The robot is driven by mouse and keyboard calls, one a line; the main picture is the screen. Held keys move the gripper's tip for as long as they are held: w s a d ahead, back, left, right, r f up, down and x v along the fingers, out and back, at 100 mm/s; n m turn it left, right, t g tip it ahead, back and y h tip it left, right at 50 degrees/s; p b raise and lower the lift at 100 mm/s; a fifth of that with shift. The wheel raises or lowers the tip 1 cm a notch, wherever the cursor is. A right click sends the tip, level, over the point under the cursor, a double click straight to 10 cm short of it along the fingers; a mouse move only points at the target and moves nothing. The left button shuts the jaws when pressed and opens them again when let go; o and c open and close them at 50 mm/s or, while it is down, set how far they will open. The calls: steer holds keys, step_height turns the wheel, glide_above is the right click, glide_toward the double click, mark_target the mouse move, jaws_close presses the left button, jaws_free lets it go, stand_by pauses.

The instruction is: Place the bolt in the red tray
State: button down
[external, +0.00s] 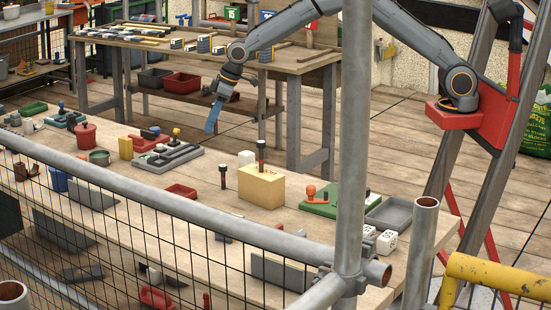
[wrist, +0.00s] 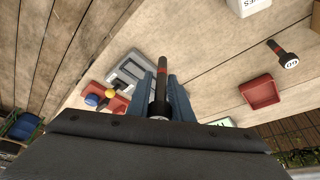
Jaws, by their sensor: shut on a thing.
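My gripper (external: 213,117) hangs above the far side of the workbench, pointing down. In the wrist view, its blue fingers (wrist: 162,78) are shut on a dark bolt (wrist: 160,88) with a red band. The bolt is not clear in the external view. The small red tray (external: 180,191) lies on the bench, nearer the camera than my gripper, and looks empty. It also shows in the wrist view, to the right of my fingers (wrist: 262,92). Another dark bolt with a red band (external: 222,176) stands on the bench right of the tray, and shows in the wrist view (wrist: 283,54).
A white cube (external: 246,158) and a yellow block (external: 261,186) with a dark peg stand to the right. Scaffold pipes and mesh cross the foreground.

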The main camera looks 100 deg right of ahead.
steer(key=w+a+r+b, duration=0.1)
steer(key=w+a+b, duration=0.3)
steer(key=a, duration=0.6)
steer(key=w+a+r+n+b, duration=0.1)
steer(key=w+a+b, duration=0.3)
steer(key=a, duration=0.6)
steer(key=w+a+r+b, duration=0.1)
steer(key=w+a+b, duration=0.25)
steer(key=a, duration=0.65)
step_height(320, 180, down, 9)
steer(key=shift+s+d+r, duration=0.1)
steer(key=shift+f, duration=0.65)
steer(key=c, duration=1.6)
jaws_free()
steer(key=v, duration=1.3)
steer(key=shift+d+r, duration=0.15)
steer(key=shift+d, duration=0.05)
